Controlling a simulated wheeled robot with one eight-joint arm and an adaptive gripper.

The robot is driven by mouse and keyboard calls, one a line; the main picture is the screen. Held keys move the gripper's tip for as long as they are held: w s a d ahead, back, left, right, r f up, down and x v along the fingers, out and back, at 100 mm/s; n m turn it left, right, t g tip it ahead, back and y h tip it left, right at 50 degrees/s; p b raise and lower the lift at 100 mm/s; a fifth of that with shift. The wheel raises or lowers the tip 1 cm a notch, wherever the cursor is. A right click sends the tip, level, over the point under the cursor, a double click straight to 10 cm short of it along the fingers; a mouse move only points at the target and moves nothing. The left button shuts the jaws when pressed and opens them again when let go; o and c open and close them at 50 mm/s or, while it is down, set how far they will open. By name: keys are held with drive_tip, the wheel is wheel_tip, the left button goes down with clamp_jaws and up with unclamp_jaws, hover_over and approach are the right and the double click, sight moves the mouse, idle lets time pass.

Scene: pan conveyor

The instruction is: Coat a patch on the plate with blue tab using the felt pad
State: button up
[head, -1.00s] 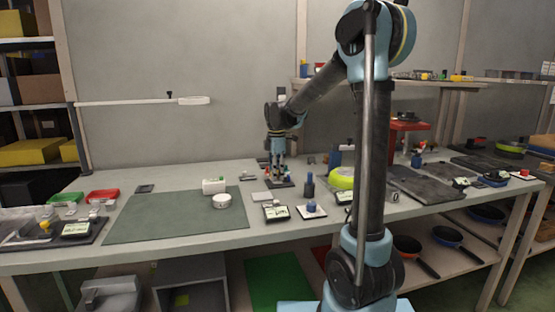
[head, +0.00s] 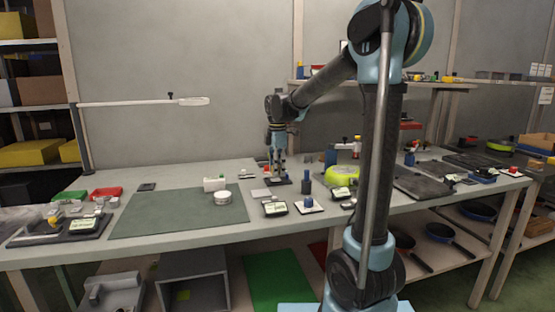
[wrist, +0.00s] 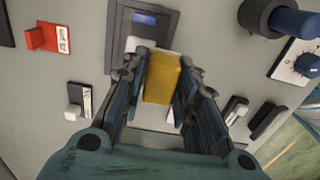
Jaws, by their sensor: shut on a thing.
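My gripper (wrist: 160,88) is shut on a yellow block (wrist: 162,78), with one finger on each side. I cannot see the block's underside, so I cannot tell whether felt is there. In the head view my gripper (head: 278,176) points down, low over the back middle of the table, beside a small dark tray. I cannot pick out a plate with a blue tab for certain; a small blue thing (head: 484,175) sits far right.
A red labelled block (wrist: 42,37), a blue knob on a white square (wrist: 305,62) and a black cylinder (wrist: 262,18) stand around the gripper. A green mat (head: 165,215) lies left with a round white tin (head: 222,198). A lime-green roll (head: 341,175) stands right.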

drive_tip(key=shift+d+r, duration=0.15)
drive_tip(key=shift+r, duration=2.25)
